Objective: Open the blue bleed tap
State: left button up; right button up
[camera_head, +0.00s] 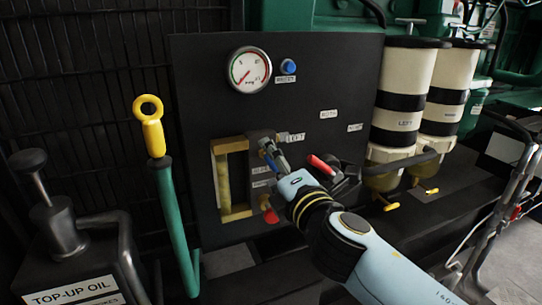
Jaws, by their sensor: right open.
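A small blue piece that looks like the blue bleed tap's handle (269,160) shows on the black panel (205,100), just right of the yellow-framed sight window (222,185). My right gripper (275,152) reaches in from the lower right, with its fingertips at the valve block beside this blue piece. The gripper is open. It hides part of the block, and I cannot tell whether a finger touches the tap. My left gripper is not in view.
A red lever (320,164) sits close right of my gripper, and a red knob (270,213) is below. A gauge (249,70) and a blue button (288,66) are higher up. Two filters (401,112) (447,95) stand right. A yellow-ringed dipstick (152,130) stands left.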

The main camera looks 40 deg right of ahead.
jog(key=shift+x, duration=0.9)
jog(key=shift+f, duration=0.1)
jog(key=c, duration=1.2)
jog(key=shift+c, duration=0.2)
jog(key=shift+f, duration=0.15)
jog(key=shift+c, duration=0.2)
